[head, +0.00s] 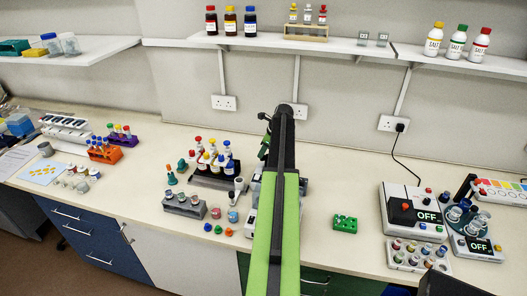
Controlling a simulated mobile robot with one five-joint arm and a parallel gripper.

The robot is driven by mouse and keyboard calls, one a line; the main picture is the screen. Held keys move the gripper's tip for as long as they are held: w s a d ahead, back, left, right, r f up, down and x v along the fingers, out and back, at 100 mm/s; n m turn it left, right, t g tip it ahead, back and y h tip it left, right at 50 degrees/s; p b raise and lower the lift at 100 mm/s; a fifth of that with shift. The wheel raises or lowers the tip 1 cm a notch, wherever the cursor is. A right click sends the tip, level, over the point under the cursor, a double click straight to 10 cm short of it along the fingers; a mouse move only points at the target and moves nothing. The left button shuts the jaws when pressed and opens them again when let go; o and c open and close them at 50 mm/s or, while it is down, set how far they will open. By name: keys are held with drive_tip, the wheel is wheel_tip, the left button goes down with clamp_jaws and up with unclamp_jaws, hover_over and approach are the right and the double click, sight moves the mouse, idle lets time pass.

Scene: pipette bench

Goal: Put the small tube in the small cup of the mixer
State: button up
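Two white devices with "OFF" displays stand at the right. The left one (400,193) has a dark top plate with a small red part. The right one (488,256) has a black display and several round blue-grey holders (455,214) by it. I cannot tell for sure which is the mixer or which holder is its small cup. Small tubes with coloured caps stand in a grey rack (182,207) and in a white tray (408,265); which is the small tube is unclear. My green arm reaches forward over the bench; my gripper (265,135) is mostly hidden behind it, its fingers not clear.
Capped bottles (212,160) stand in a dark rack left of my arm, near loose coloured caps (218,229). A green block (345,223) lies right of my arm. Shelves with bottles (456,45) hang above. Bare bench shows between the green block and the left device.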

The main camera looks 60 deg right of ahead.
drive_tip(key=p+v, duration=1.6)
drive_tip(key=v, duration=0.1)
drive_tip(key=shift+r, duration=0.25)
drive_tip(key=shift+s, duration=0.1)
